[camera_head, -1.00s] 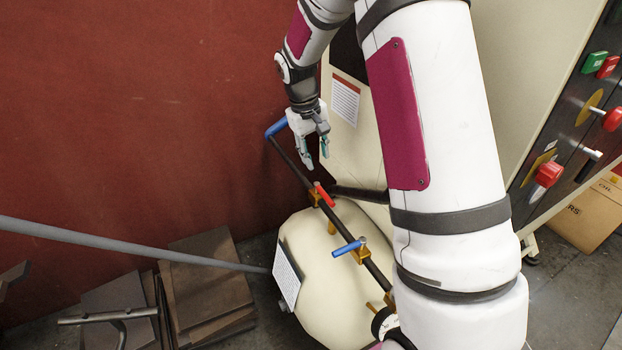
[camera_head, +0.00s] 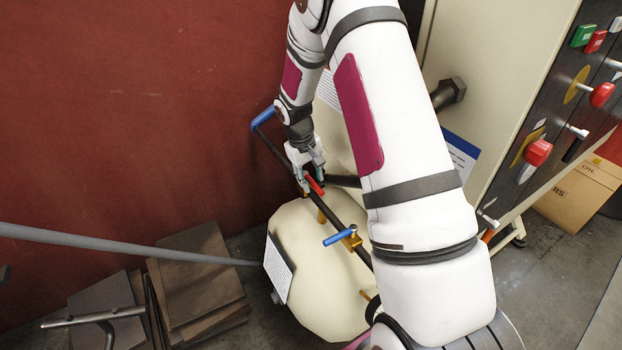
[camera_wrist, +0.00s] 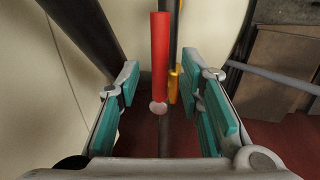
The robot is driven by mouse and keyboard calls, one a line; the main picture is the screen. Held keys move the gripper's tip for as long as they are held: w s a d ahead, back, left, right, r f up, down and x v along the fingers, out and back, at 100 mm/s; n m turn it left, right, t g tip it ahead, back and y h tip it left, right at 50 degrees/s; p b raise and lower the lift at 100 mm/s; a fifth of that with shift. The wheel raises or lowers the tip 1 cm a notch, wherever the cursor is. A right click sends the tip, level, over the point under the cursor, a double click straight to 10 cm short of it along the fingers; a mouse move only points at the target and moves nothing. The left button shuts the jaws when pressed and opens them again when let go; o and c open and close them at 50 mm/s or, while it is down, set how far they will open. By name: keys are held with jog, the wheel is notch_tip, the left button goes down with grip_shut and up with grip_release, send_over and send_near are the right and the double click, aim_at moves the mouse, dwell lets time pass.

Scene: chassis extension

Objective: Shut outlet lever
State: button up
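A red lever (camera_head: 315,186) sits on a dark pipe above a cream tank and lies roughly along the pipe. In the wrist view the red lever (camera_wrist: 160,55) shows between the teal-padded fingers of my gripper (camera_wrist: 168,80). My gripper (camera_head: 304,182) is open, with a finger on each side of the lever and a gap on both sides. A blue lever (camera_head: 338,239) on a brass valve (camera_head: 352,240) lies across the pipe lower down. Another blue lever (camera_head: 262,118) is at the pipe's upper end. No label shows which is the outlet.
The cream tank (camera_head: 318,290) stands below the pipe, with a white label plate (camera_head: 279,268). A red wall (camera_head: 120,110) is behind. A grey bar (camera_head: 130,243) crosses at left above brown plates (camera_head: 200,290). A machine panel with red knobs (camera_head: 538,152) is at right.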

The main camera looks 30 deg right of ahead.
jog(key=shift+f, duration=0.1)
grip_shut()
dwell(0.4)
jog(key=w+a+m+g+y+b, duration=0.2)
jog(key=w+a+m+b, duration=0.1)
jog(key=m, duration=1.5)
jog(key=shift+w+a, duration=0.45)
jog(key=shift+w, duration=0.5)
